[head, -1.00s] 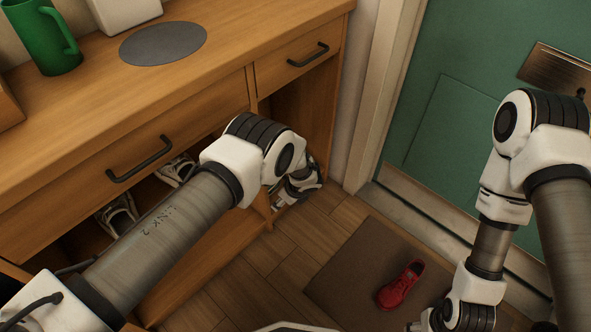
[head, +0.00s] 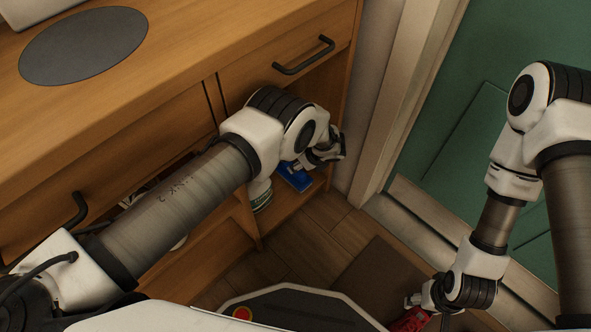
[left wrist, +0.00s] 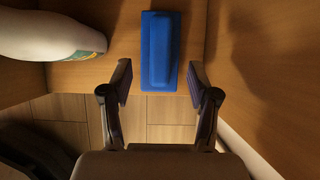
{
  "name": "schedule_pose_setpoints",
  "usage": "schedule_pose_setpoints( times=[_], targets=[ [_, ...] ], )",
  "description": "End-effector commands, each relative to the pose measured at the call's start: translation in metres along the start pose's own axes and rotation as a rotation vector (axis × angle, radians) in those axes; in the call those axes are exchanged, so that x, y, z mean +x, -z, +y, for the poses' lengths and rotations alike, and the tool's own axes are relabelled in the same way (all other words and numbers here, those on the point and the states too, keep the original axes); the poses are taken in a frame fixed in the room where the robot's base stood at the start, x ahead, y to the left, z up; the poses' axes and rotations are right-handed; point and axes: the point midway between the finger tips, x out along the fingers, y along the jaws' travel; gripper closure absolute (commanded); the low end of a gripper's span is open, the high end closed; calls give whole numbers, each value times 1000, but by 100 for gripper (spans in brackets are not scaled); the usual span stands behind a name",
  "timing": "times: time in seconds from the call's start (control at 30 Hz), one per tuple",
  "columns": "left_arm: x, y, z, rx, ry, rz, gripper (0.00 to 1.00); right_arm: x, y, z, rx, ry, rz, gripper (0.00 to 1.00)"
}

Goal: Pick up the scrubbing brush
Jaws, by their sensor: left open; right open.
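The blue scrubbing brush (left wrist: 160,50) lies on a wooden shelf of the cabinet. In the head view the blue brush (head: 296,177) shows partly, below my left gripper. My left gripper (left wrist: 157,92) is open and empty, its two fingers pointing toward the near end of the brush, one to each side. In the head view my left gripper (head: 322,157) is at the cabinet's right-hand opening, partly hidden by its own wrist. My right gripper (head: 418,304) is low at the bottom right, open, near a red shoe (head: 410,320) on the floor mat.
A white bottle with a green label (left wrist: 60,32) stands left of the brush; it also shows in the head view (head: 261,194). The cabinet side wall (left wrist: 250,60) is close on the right. A drawer handle (head: 303,56) sticks out above.

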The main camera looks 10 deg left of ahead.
Motion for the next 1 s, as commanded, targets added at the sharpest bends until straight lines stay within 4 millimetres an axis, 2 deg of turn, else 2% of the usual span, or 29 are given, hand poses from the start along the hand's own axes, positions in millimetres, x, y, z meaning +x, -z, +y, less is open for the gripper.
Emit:
schedule_pose_setpoints(
  times=[0.03,0.13,0.37,0.6,0.8,0.9,1.0],
  targets=[
    [15,6,0,0,0,-1,40,22,0,0,0,0,-1,44],
    [22,5,0,0,-1,-1,40,38,0,0,0,0,-1,44],
    [29,4,0,-1,0,-1,40,57,0,0,0,0,0,44],
    [58,10,-2,-3,-1,-1,40,113,1,1,3,0,2,44],
    [73,9,-2,-1,0,-2,40,156,6,2,6,-2,16,44],
    [75,8,-2,-2,0,-1,40,169,8,3,6,-3,21,44],
    [73,6,-2,-1,-1,0,40,172,9,3,7,-4,24,44]
  ],
)
